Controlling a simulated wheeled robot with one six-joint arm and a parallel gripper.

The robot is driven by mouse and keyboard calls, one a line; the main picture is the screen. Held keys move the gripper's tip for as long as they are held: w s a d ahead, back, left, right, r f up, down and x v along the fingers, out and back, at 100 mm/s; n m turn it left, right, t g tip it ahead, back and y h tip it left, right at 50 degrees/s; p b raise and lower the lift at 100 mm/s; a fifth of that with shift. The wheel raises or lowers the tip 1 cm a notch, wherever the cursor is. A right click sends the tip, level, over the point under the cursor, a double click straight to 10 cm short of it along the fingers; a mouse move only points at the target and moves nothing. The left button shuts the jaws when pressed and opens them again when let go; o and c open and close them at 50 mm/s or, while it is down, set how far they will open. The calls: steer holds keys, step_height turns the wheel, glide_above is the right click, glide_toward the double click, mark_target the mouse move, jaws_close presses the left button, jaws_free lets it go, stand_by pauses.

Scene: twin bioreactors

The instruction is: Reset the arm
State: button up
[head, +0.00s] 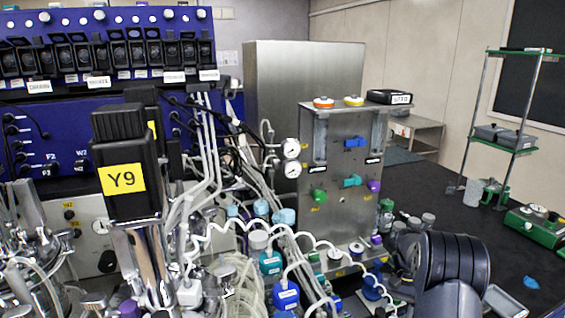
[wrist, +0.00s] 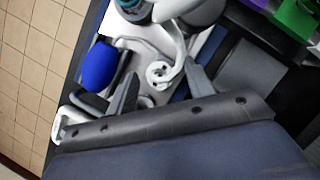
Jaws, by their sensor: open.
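My gripper (wrist: 160,90) shows in the wrist view, with two grey fingers spread apart and nothing clearly held between them. A white curled tube (wrist: 163,71) lies beyond and between the fingertips; I cannot tell whether it touches them. A blue rounded cap (wrist: 98,66) is just left of the left finger. In the head view, a dark ribbed part of my arm shows at the lower right; my gripper itself is not visible there.
A steel panel (head: 338,190) with gauges, coloured valves and a white coiled hose (head: 262,228) stands in the middle. A green-shelved rack (head: 519,52) stands right.

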steer(key=b+v, duration=0.1)
steer(key=v, duration=1)
steer(key=p+x, duration=0.1)
steer(key=x, duration=1)
steer(key=shift+s, duration=0.1)
steer(key=m, duration=0.2)
steer(key=m+y, duration=0.1)
steer(key=m, duration=0.1)
steer(key=shift+d+t+y+p, duration=0.15)
steer(key=shift+t+y+p, duration=0.15)
steer(key=shift+t, duration=0.1)
steer(key=m, duration=0.2)
steer(key=m+t, duration=0.1)
steer(key=m, duration=0.1)
steer(key=shift+s+r+m+t+y, duration=0.1)
steer(key=shift+m+t+y, duration=0.2)
steer(key=shift+m+y, duration=0.1)
steer(key=m, duration=0.2)
steer(key=m+t+p, duration=0.1)
steer(key=m, duration=0.1)
steer(key=shift+s+t, duration=0.15)
steer(key=shift+t, duration=0.15)
steer(key=m+t+p, duration=0.1)
steer(key=m+t, duration=0.1)
steer(key=m, duration=0.3)
steer(key=shift+s, duration=0.1)
